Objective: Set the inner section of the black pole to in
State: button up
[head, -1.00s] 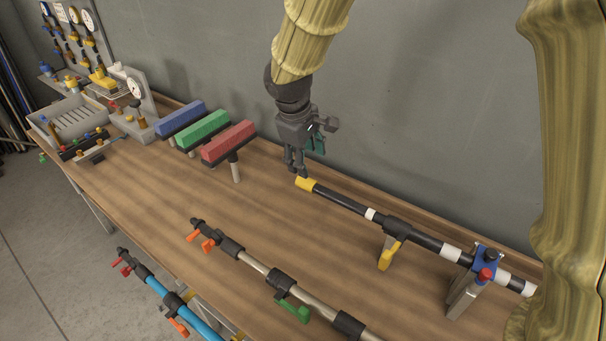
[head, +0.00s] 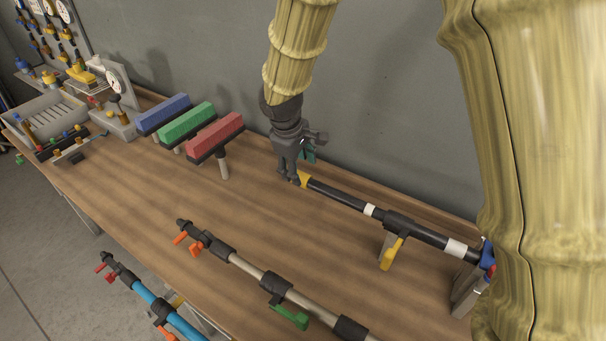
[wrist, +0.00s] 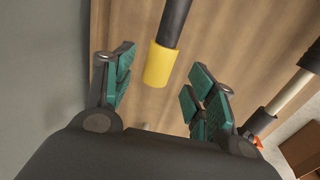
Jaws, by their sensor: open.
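The black pole (head: 337,194) lies along the back of the bench, near the wall. Its thin inner section ends in a yellow tip (head: 303,181) on the left. White bands and a yellow lever (head: 392,254) sit along the pole. My gripper (head: 291,178) is at the yellow tip in the head view. In the wrist view the yellow tip (wrist: 158,65) lies between the two spread green-padded fingers of my gripper (wrist: 160,95). The fingers are open, with gaps on both sides of the tip. The pole's right end is hidden behind my arm.
A grey pole (head: 254,270) with a green lever and a blue pole (head: 150,297) lie nearer the front. Red (head: 215,135), green (head: 187,124) and blue (head: 163,113) brush-like blocks stand to the left. The wall (head: 400,100) rises close behind the black pole.

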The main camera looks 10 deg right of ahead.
aim_at(302, 176)
jog(key=shift+p+x, duration=0.6)
jog(key=shift+x, duration=2.05)
jog(key=shift+s, duration=0.1)
